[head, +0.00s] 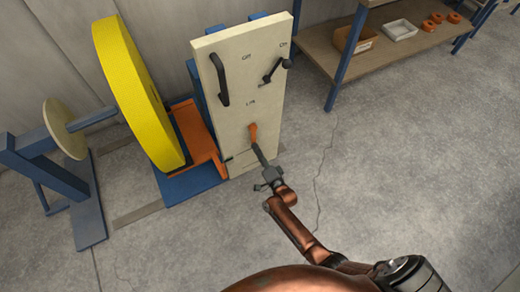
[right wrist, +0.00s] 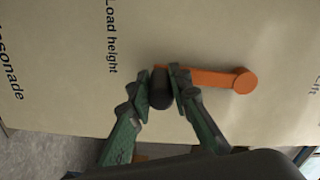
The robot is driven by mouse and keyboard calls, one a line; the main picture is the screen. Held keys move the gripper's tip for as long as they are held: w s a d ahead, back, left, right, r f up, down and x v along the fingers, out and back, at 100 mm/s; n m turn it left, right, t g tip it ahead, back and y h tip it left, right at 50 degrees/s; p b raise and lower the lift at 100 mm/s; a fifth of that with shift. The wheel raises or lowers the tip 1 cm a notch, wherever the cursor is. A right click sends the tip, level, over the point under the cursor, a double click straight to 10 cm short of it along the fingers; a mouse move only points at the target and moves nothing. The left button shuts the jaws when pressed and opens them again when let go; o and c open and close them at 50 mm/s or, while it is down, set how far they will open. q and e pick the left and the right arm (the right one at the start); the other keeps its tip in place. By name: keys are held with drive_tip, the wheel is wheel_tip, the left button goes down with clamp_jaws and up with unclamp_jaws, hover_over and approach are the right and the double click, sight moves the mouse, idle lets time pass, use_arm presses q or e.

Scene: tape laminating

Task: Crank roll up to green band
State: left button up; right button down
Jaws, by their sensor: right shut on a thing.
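The big yellow roll (head: 138,92) stands upright on its edge at the left of the head view, over an orange and blue stand. An orange crank (head: 253,131) sits low on the beige panel beside it. In the right wrist view the crank arm (right wrist: 212,79) points right to its round hub, and its dark knob (right wrist: 160,90) is at the left end. My right gripper (head: 257,149) is shut on that knob, with one finger on each side. It also shows in the right wrist view (right wrist: 160,88). I cannot clearly make out a green band. My left gripper is not in view.
The panel (head: 242,75) also carries a black handle (head: 220,80) and a black crank (head: 276,70). A blue stand with a pale disc (head: 63,128) is at far left. A shelf (head: 385,55) with boxes and orange rings stands at upper right. Floor at right is clear.

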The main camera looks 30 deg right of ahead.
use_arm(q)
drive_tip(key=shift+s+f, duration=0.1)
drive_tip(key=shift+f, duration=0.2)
use_arm(e)
drive_tip(key=shift+s+a+f, duration=0.15)
drive_tip(key=shift+a+f, duration=0.2)
drive_tip(key=shift+a, duration=0.25)
drive_tip(key=c, duration=2)
unclamp_jaws()
drive_tip(key=shift+r, duration=0.1)
drive_tip(key=shift+c, duration=0.2)
drive_tip(key=shift+o, duration=1.4)
drive_tip(key=shift+d+r, duration=0.15)
drive_tip(key=shift+d, duration=0.1)
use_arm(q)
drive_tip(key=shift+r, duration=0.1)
use_arm(e)
drive_tip(key=s, duration=1.1)
drive_tip(key=shift+s+d, duration=0.2)
drive_tip(key=shift+s, duration=0.2)
